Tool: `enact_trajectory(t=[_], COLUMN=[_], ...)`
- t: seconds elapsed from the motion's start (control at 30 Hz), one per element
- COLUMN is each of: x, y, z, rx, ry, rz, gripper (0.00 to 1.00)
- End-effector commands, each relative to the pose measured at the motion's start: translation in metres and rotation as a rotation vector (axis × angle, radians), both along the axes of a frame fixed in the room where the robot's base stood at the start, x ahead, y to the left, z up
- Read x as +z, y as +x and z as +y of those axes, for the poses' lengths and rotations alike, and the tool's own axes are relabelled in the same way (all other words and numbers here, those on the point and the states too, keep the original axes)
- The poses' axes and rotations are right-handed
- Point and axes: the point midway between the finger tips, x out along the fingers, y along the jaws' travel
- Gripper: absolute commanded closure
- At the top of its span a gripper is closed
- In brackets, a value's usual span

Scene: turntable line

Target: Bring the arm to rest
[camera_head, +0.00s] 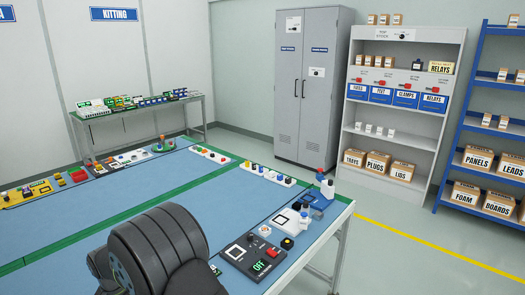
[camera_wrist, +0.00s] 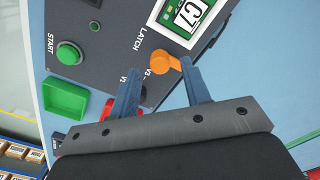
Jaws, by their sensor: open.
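My gripper (camera_wrist: 158,68) shows in the wrist view with its two blue-grey fingers spread apart, and nothing is held between them. It is over a dark control panel (camera_wrist: 110,45). An orange latch knob (camera_wrist: 165,64) lies between the fingers, close to the right fingertip; I cannot tell whether they touch. A red part (camera_wrist: 109,108) is partly hidden behind the left finger. In the head view my dark arm fills the lower middle, and the gripper itself is hidden.
A switch box (camera_head: 253,256) marked OFF stands near the blue table's (camera_head: 110,215) right edge. Several small items line the table's far side; its middle is clear.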

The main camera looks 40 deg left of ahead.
Motion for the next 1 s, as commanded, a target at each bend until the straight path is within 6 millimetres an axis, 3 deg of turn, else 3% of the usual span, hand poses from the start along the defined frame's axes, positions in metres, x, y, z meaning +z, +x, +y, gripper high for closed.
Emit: enact_trajectory(t=[0.2,0.63,0.77,1.0], x=[-0.018,-0.018,-0.008,0.035], y=[0.0,0.0,0.0,0.0], z=[0.0,0.0,0.001,0.002], rx=[0.0,0.0,0.0,0.0], ry=[0.0,0.001,0.004,0.006], rz=[0.0,0.0,0.001,0.001], gripper=[0.57,0.57,0.57,0.57])
